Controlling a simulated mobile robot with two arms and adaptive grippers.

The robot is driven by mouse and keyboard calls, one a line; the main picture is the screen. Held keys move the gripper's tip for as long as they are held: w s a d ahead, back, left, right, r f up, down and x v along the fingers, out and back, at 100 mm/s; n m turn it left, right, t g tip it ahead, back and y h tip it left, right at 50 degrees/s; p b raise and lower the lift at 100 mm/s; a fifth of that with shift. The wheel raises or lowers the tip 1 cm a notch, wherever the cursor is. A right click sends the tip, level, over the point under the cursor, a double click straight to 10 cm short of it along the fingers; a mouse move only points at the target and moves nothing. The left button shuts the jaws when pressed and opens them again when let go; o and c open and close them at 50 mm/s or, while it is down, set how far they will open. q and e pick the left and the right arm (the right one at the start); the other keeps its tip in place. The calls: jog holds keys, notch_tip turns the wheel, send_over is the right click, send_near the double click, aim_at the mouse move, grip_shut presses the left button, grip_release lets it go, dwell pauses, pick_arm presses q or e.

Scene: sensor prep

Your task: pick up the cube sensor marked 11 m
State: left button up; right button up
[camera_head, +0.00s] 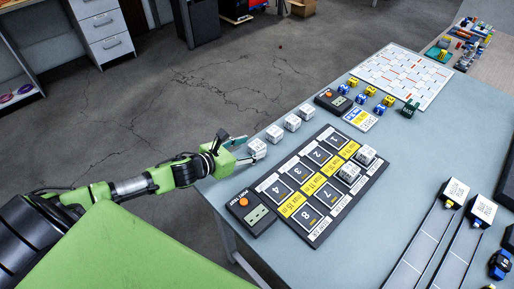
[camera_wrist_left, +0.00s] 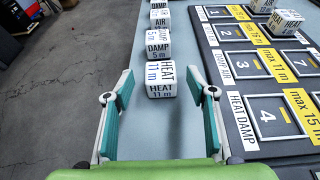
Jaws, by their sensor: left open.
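The white cube sensor marked HEAT 11 m (camera_wrist_left: 161,80) is nearest in a row of white cubes along the table's left edge. In the head view the cube (camera_head: 257,149) sits just beyond my left gripper (camera_head: 238,147). The gripper is open and empty. In the left wrist view its teal fingers stand apart, one on each side, with the cube ahead between the fingertips. My right gripper is not in view.
Behind it in the row stands a cube marked DAMP 5 m (camera_wrist_left: 158,44), then more cubes. A dark numbered board (camera_head: 318,222) lies to the right, with two white cubes on it. A port tester (camera_head: 250,212) lies near the front edge. Open floor lies left of the table.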

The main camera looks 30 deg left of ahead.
aim_at(257, 144)
pick_arm(q)
jog(key=shift+x, duration=1.95)
jog(key=shift+s+f, duration=0.1)
jog(key=c, duration=1.2)
jog(key=shift+r, duration=0.55)
notch_tip(257, 144, up, 2)
jog(key=shift+r, duration=0.15)
jog(key=a+r+b, duration=0.1)
jog(key=a+r, duration=0.2)
jog(key=a, duration=0.1)
jog(key=s+a+r+b, duration=0.1)
jog(key=a+r, duration=0.2)
jog(key=a, duration=0.2)
jog(key=s+a+r+b, duration=0.1)
jog(key=a+r, duration=0.2)
jog(key=a, duration=0.1)
jog(key=shift+s+a+r, duration=0.15)
jog(key=shift+a+r, duration=0.15)
jog(key=shift+a, duration=0.1)
